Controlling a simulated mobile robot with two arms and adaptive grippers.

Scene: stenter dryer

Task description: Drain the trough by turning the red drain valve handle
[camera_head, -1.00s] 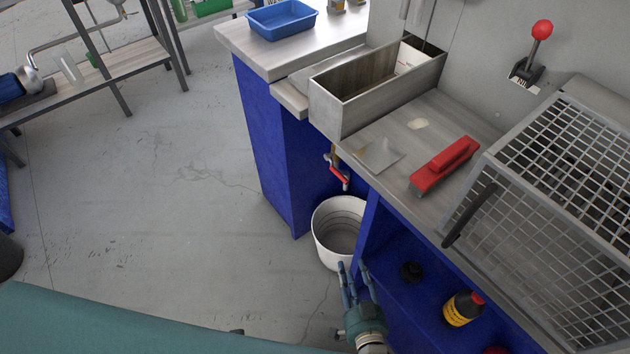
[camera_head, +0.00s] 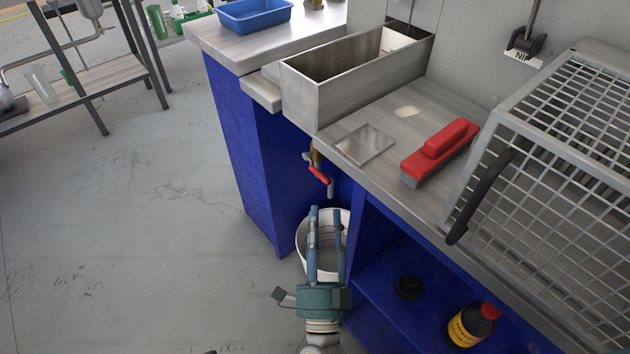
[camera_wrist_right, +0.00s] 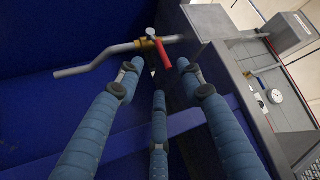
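The red drain valve handle (camera_head: 319,175) sits on a brass and grey drain pipe below the metal trough (camera_head: 300,95), at the front of the blue cabinet. In the right wrist view the red handle (camera_wrist_right: 162,52) shows ahead, just beyond the fingertips, with the bent pipe running left. My right gripper (camera_head: 326,212) is open and empty, its blue fingers spread below the valve and in front of the white bucket (camera_head: 301,240). The fingers appear apart from the handle. The trough's contents cannot be made out.
A red-handled brush (camera_head: 440,150) and a flat metal plate (camera_head: 364,144) lie on the counter beside a wire mesh cage (camera_head: 560,150). A black bottle with a yellow label (camera_head: 470,326) stands on the lower shelf. A blue tray (camera_head: 254,14) is at the back.

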